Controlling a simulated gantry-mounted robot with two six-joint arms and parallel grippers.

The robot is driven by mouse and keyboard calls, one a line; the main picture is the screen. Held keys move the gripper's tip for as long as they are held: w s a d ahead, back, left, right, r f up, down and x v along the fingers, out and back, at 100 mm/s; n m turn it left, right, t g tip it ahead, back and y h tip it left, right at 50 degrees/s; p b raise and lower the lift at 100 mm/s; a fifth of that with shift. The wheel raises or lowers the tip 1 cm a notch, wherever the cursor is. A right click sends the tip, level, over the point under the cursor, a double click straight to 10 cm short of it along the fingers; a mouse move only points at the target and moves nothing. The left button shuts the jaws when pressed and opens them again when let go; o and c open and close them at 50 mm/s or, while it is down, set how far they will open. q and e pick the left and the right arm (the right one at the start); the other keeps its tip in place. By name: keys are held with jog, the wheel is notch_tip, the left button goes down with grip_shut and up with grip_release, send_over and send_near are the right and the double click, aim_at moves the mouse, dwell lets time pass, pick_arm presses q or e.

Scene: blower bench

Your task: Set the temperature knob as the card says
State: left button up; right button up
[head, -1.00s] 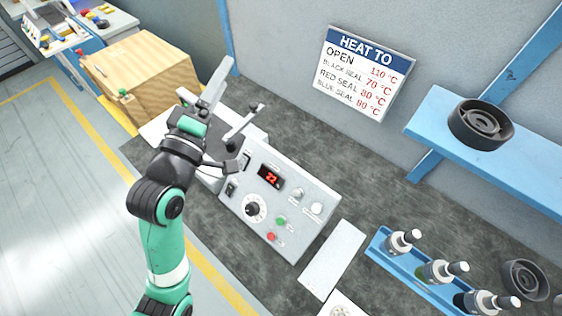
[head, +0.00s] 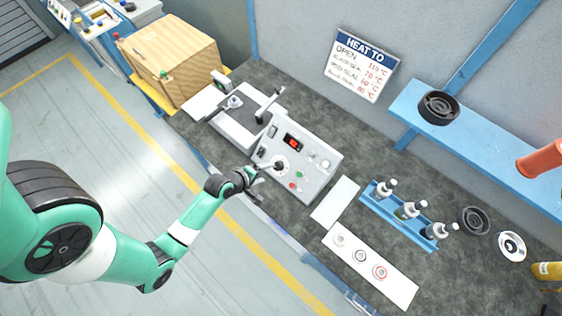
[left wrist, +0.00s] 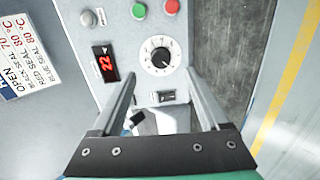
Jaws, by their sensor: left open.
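The temperature knob (head: 279,165) is a black dial on a white scale on the grey control panel (head: 318,178). It shows clearly in the left wrist view (left wrist: 160,57), beside a red display (left wrist: 104,64) reading 22. The card (head: 362,64) on the wall is headed HEAT TO; it lists OPEN at 110 °C and black seal at 70 °C, with red and blue seal lines below. My left gripper (head: 264,171) is open and empty just beside the knob. In the left wrist view its fingers (left wrist: 160,76) point toward the knob, which lies just beyond their tips. My right gripper is out of view.
Green (head: 299,174) and red (head: 292,185) buttons sit near the knob. A blue rack (head: 400,222) of bottles and a white board (head: 392,283) with several rings lie to the right. A wooden box (head: 170,60) stands at the back left.

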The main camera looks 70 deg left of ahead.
aim_at(277, 167)
pick_arm(q)
jog(key=b+x, duration=0.1)
jog(key=x, duration=0.2)
jog(key=a+b+x, duration=0.1)
jog(key=x, duration=0.3)
jog(key=b+x, duration=0.1)
jog(key=x, duration=0.2)
jog(key=shift+a+f+b, duration=0.15)
jog(key=shift+a+b, duration=0.1)
jog(key=shift+b, duration=0.15)
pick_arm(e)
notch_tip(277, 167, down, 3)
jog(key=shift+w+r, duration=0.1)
pick_arm(q)
grip_shut()
